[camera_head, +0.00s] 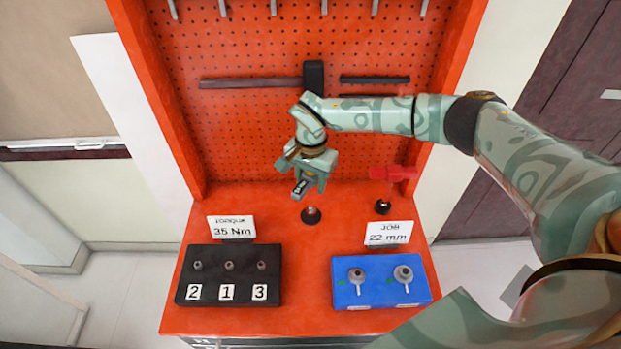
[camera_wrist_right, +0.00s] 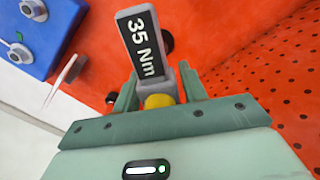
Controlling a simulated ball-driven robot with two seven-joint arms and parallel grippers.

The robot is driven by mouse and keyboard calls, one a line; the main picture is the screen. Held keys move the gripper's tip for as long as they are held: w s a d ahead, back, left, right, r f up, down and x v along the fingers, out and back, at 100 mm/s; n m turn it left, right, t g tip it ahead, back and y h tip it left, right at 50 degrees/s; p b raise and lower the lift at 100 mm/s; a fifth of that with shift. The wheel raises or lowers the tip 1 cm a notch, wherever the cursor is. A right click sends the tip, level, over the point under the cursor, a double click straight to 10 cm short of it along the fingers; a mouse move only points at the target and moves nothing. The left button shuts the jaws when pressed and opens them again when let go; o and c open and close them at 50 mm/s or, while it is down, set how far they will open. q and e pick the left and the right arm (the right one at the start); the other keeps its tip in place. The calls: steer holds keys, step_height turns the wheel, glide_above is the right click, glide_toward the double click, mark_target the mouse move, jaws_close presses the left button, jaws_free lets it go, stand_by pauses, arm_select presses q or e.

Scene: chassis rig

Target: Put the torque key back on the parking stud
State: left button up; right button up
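My right gripper (camera_head: 300,183) is shut on the torque key (camera_head: 299,189), a grey tool with a black "35 Nm" label. In the right wrist view the key (camera_wrist_right: 143,45) sits between the two fingers (camera_wrist_right: 160,88), with a yellow part at its base. The gripper holds it above the red bench. A short black stud (camera_head: 311,215) stands on the bench just below the key in the head view, with a visible gap between them. It looks like the parking stud. My left gripper is not in view.
A red T-handled tool (camera_head: 392,173) stands above a second black base (camera_head: 383,207). A black block (camera_head: 228,287) numbered 2, 1, 3 and a blue block (camera_head: 381,293) with two studs are nearer. Two cards (camera_head: 231,227) (camera_head: 389,233) stand behind them. A pegboard (camera_head: 250,120) rises behind.

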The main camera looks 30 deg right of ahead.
steer(key=shift+o, duration=1)
steer(key=shift+r, duration=0.1)
step_height(320, 180, up, 16)
steer(key=p, duration=0.2)
steer(key=shift+d, duration=0.1)
